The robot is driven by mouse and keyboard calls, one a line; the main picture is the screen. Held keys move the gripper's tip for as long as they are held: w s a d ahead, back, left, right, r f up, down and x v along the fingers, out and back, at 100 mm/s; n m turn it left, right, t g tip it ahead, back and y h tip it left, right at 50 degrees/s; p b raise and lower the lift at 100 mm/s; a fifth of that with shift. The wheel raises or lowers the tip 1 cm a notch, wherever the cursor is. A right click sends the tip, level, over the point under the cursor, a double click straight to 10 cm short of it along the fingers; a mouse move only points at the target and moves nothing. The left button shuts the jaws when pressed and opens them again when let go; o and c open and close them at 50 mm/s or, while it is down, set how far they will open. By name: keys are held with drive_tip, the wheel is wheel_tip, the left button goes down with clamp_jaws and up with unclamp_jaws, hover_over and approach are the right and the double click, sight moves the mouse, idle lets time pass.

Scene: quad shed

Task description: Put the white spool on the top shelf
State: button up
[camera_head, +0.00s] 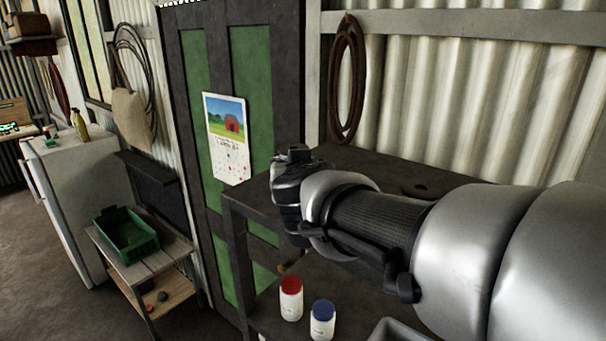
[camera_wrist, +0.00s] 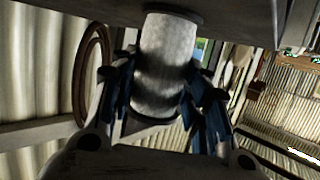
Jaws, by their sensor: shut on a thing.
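The white spool (camera_wrist: 165,62) shows in the wrist view as a pale, scuffed cylinder with dark ends. My gripper (camera_wrist: 158,92) is shut on it, with blue-lined fingers on both sides. One dark end of the spool is against or very close to a dark flat surface along the picture's top edge; I cannot tell whether they touch. In the head view my gripper (camera_head: 290,180) is by the left end of the dark shelf unit's top shelf (camera_head: 390,176). The spool is hidden there by my gripper and arm.
A red-lidded jar (camera_head: 291,300) and a blue-lidded jar (camera_head: 322,321) stand on a lower level, near a grey container (camera_head: 400,332). A small dark round item (camera_head: 415,188) lies on the top shelf. A green door (camera_head: 250,75) and a green crate (camera_head: 127,236) are left.

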drive_tip(key=shift+r, duration=0.15)
drive_tip(key=shift+f, duration=0.25)
drive_tip(key=o, duration=1.3)
